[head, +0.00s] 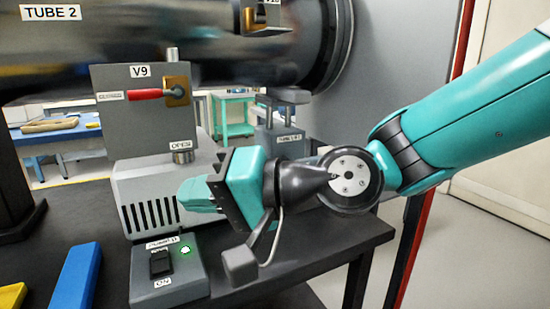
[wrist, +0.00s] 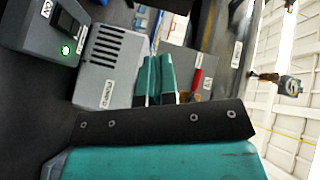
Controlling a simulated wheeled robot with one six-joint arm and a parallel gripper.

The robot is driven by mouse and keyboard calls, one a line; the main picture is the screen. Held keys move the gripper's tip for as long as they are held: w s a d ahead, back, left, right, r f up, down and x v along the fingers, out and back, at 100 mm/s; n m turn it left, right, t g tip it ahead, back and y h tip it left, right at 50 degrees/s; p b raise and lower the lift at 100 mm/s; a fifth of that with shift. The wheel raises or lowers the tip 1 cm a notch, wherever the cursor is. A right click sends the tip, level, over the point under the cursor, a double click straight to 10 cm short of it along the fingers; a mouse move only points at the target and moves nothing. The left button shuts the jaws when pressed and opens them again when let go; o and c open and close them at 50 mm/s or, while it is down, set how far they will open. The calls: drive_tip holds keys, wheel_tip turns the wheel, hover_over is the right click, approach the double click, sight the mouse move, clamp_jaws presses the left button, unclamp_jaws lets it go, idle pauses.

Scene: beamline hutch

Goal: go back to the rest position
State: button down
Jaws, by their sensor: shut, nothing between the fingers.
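My gripper (head: 198,194) is shut and empty. It points left in front of the grey pump housing (head: 132,190), above and right of the switch box (head: 168,284). I cannot tell whether its tip touches the housing. In the wrist view my gripper (wrist: 157,74) shows its two teal fingers side by side. My teal arm reaches in from the right side of the head view, with the wrist over the black table.
The V9 panel (head: 120,118) has a red handle (head: 146,94) lying horizontal toward its left label. The switch box shows a green light. The large TUBE 2 pipe (head: 150,60) hangs above. Blue and yellow blocks lie at the lower left. A red post (head: 408,265) stands right.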

drive_tip(key=s+d+f+n+g+h, duration=0.15)
drive_tip(key=s+d+f+h, duration=0.4)
drive_tip(key=d, duration=0.65)
drive_tip(key=s+d+f+n+g+h, duration=0.1)
drive_tip(key=s+d+f+n+h, duration=0.35)
drive_tip(key=d, duration=0.75)
wheel_tip(320, 180, up, 24)
drive_tip(key=s+m+h+p, duration=0.1)
drive_tip(key=p, duration=2.2)
drive_tip(key=shift+s+d+h, duration=0.25)
drive_tip(key=shift+d+h, duration=0.05)
